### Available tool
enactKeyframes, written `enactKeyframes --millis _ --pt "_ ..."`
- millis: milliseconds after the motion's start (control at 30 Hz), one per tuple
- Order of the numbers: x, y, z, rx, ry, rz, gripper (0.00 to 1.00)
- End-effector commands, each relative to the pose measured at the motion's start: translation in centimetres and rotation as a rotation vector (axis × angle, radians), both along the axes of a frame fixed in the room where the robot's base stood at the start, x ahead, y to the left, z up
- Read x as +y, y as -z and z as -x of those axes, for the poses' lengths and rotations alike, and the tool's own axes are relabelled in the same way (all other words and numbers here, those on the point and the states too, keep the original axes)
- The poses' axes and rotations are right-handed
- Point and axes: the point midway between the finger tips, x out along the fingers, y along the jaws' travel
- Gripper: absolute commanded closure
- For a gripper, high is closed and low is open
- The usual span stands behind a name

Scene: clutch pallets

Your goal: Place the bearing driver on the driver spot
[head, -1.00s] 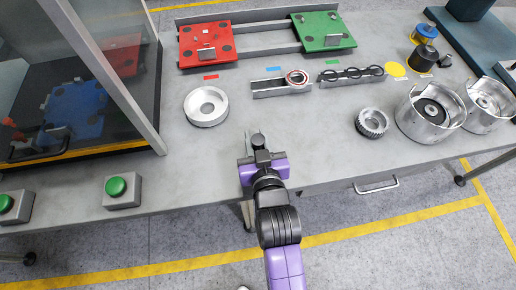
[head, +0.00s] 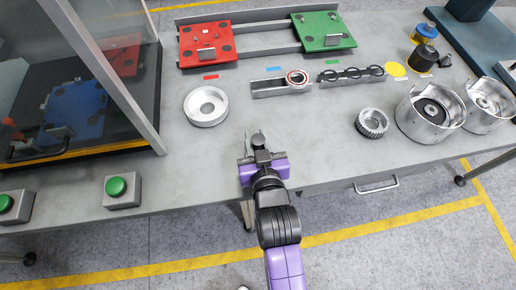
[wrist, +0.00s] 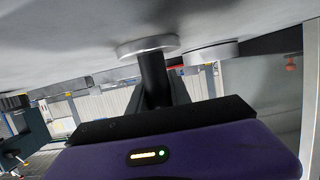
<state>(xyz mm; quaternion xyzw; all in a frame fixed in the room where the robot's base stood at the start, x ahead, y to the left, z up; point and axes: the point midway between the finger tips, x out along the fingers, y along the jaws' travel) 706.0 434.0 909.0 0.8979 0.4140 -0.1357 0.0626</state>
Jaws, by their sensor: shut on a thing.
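My gripper (head: 259,152) is at the front edge of the workbench, shut on the bearing driver. In the wrist view the driver has a black handle (wrist: 155,80) and a wide silver disc (wrist: 148,46) at its far end. In the head view only a little of the driver's silver end (head: 257,138) shows beyond the gripper. A flat yellow round spot (head: 394,70) lies on the bench at the right, well away from my gripper. It looks bare; I cannot tell for sure that it is the driver spot.
A silver ring part (head: 206,106) lies left of my gripper; a toothed ring (head: 371,123) and silver housings (head: 432,112) lie right. Trays (head: 281,87) and red (head: 208,42) and green (head: 323,30) pallets stand behind. A black cylinder (head: 424,58) is beside the yellow spot.

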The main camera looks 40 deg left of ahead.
Motion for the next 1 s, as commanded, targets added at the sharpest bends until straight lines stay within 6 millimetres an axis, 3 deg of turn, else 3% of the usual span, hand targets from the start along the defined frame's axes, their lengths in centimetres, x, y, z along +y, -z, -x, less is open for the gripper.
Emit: enactKeyframes --millis 367,567,1000 --pt "0.1 -0.5 -0.1 -0.004 0.0 -0.005 1.0" --pt "0.1 -2.3 -0.1 -0.005 0.0 -0.005 1.0" --pt "0.0 -13.3 -0.1 -0.008 0.001 -0.009 1.0"
